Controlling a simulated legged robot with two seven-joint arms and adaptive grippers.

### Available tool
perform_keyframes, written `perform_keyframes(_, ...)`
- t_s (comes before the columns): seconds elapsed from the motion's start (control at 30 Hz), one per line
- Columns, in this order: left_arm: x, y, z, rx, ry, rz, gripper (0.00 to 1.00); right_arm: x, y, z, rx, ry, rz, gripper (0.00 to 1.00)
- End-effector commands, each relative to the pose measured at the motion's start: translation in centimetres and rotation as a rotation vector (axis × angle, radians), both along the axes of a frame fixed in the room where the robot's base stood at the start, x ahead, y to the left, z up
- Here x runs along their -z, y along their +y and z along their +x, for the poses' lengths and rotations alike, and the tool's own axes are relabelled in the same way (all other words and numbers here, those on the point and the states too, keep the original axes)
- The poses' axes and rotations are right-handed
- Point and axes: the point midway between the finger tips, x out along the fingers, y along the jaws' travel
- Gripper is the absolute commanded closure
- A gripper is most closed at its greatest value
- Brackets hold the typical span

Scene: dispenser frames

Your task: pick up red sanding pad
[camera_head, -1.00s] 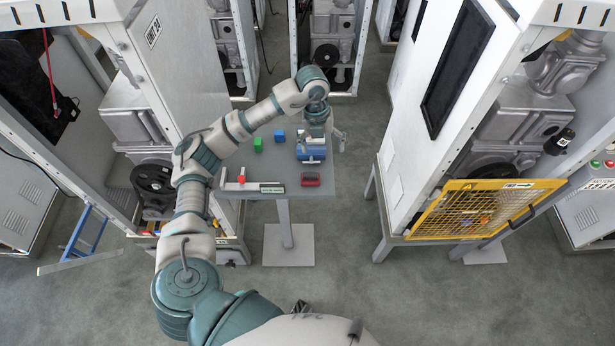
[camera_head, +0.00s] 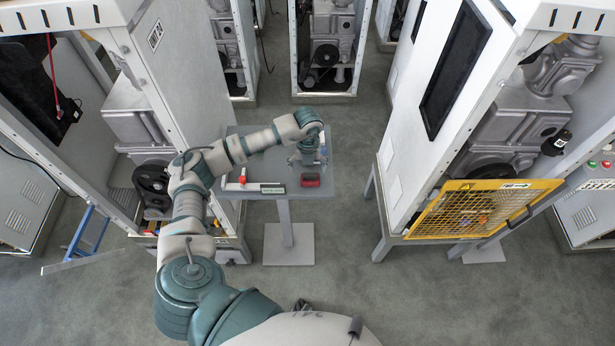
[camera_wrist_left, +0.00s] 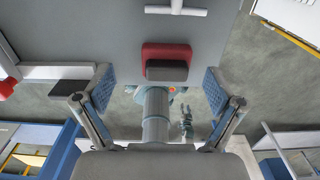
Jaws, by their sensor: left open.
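The red sanding pad (camera_head: 310,180) lies on the grey table near its front right edge. In the left wrist view the sanding pad (camera_wrist_left: 167,55) shows as a red body with a dark grey block on its near side. My left gripper (camera_head: 308,160) is above the table, just behind the pad in the head view. Its fingers (camera_wrist_left: 158,88) are spread wide and empty, with the pad ahead of the gap between them. I cannot make out my right gripper.
The grey table (camera_head: 325,190) carries a white bar with a red knob (camera_head: 243,176) and a small dark green labelled piece (camera_head: 273,189) left of the pad. Tall machine cabinets stand on both sides; a yellow mesh guard (camera_head: 475,210) is at right.

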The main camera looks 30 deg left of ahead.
Motion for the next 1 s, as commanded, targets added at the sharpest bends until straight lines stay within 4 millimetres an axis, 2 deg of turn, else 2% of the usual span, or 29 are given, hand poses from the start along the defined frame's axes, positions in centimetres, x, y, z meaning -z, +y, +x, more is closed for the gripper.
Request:
perform_keyframes(0.2, 2.9, -0.6, -0.4, 0.001, 0.001, 0.002, 0.06, -0.7, -0.1, 0.1, -0.004, -0.001, -0.001, 0.60)
perform_keyframes(0.47, 3.5, -0.2, -0.4, 0.001, 0.000, -0.002, 0.06, -0.7, -1.8, 0.1, -0.003, -0.002, -0.021, 0.60)
perform_keyframes(0.57, 3.5, -0.1, -0.4, 0.001, -0.001, -0.003, 0.26, -0.7, -2.2, 0.1, -0.003, -0.002, -0.025, 0.60)
perform_keyframes(0.73, 3.5, -0.1, -0.4, 0.001, 0.000, -0.004, 0.69, -0.7, -1.9, 0.2, -0.002, -0.002, -0.023, 0.60)
perform_keyframes(1.0, 3.6, -0.3, -0.4, 0.001, 0.002, 0.000, 0.70, -0.6, 0.1, 0.1, 0.000, -0.002, 0.000, 0.60)
